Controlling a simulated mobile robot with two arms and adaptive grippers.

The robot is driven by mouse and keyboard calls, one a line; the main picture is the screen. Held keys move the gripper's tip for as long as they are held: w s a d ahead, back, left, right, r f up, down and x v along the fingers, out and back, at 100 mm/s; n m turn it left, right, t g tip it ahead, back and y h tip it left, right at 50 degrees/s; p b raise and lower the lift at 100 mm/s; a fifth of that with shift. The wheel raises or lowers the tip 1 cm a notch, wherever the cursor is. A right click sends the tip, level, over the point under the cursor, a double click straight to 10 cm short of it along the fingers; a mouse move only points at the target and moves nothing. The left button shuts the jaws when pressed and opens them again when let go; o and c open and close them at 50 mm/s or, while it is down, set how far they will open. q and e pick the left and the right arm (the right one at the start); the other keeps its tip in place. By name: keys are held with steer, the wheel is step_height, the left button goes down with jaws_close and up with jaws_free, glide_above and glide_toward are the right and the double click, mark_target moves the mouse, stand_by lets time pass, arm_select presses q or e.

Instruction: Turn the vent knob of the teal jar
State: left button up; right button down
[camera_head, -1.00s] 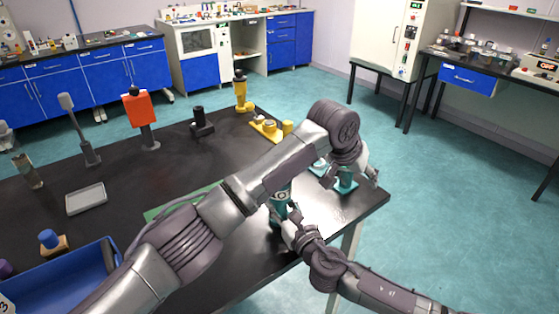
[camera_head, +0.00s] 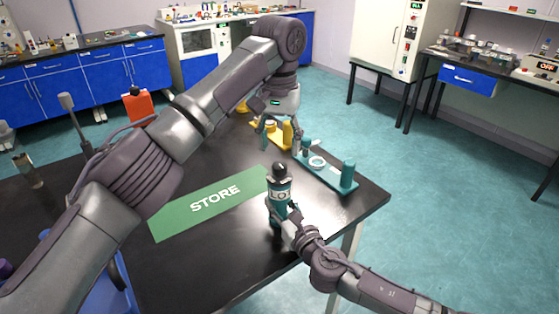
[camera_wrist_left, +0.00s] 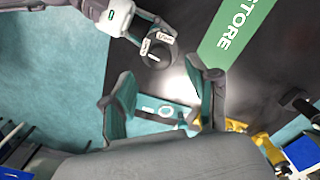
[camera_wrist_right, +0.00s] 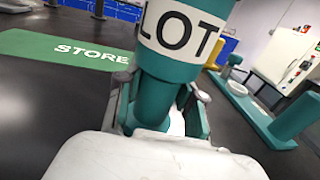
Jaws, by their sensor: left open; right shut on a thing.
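The teal jar (camera_head: 279,196) stands upright near the table's right front part, with a white label and a black knob (camera_head: 281,170) on top. My right gripper (camera_head: 289,219) is shut on the jar's lower body. In the right wrist view the jar (camera_wrist_right: 152,100) sits between the fingers under its "LOT" label, and its top is out of frame. My left gripper (camera_head: 275,138) is open and empty, raised behind the jar and apart from it. In the left wrist view the jar's dark round top (camera_wrist_left: 154,58) lies beyond the open fingers (camera_wrist_left: 164,92).
A green STORE mat (camera_head: 175,217) lies left of the jar. A teal fixture (camera_head: 325,174) with posts and a ring stands behind right. Yellow items (camera_head: 287,132) are near my left gripper. A blue bin (camera_head: 117,290) is at front left. My left arm hides much of the table's left.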

mark_target(279, 165)
arm_select(q)
step_height(279, 165, down, 5)
steer(key=shift+f, duration=0.1)
stand_by(0.3)
jaws_close()
